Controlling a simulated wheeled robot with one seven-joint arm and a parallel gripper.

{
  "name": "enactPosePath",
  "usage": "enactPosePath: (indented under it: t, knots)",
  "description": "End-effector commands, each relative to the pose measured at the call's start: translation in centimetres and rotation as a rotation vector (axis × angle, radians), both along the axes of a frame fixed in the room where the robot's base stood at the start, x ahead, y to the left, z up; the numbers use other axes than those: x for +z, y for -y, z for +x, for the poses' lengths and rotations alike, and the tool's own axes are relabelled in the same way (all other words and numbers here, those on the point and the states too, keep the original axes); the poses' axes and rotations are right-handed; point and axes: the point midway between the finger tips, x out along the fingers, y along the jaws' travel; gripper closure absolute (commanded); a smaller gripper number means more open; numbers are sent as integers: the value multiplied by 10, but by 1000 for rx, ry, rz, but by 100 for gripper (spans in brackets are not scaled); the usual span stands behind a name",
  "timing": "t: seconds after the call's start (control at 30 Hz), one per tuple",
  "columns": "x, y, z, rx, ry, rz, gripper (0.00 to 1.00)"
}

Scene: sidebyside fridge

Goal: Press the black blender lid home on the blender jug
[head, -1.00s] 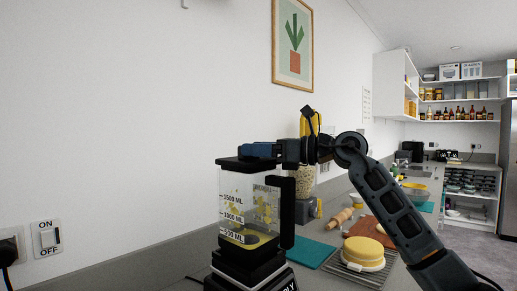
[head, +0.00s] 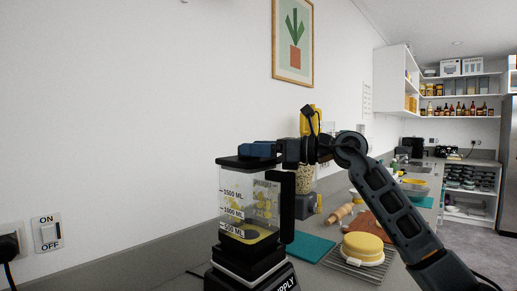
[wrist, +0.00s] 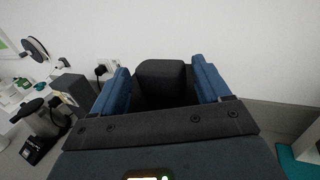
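The black blender lid (head: 232,161) lies across the top of the clear blender jug (head: 236,208), looking about level. Whether it is fully seated cannot be told.
A jar with a yellow top (head: 308,125) stands behind my wrist. To the right are a teal mat (head: 312,249), a yellow cake (head: 362,246) on a rack and a rolling pin (head: 340,215).

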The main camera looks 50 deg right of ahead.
Motion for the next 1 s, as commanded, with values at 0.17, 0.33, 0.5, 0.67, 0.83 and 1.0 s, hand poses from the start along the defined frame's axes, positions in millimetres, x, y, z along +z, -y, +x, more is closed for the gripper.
enactPosePath:
  t: [0.17, 0.33, 0.5, 0.67, 0.83, 1.0]
  knots:
    - [0, 0, 0, 0, 0, 0, 9]
    - [0, 0, 0, 0, -1, 0, 9]
    - [-1, 5, -8, -2, 1, 0, 9]
    - [-3, 15, -31, -4, 1, -1, 9]
    - [-2, 26, -55, -3, 0, -1, 9]
    - [-1, 32, -69, -1, 0, 0, 9]
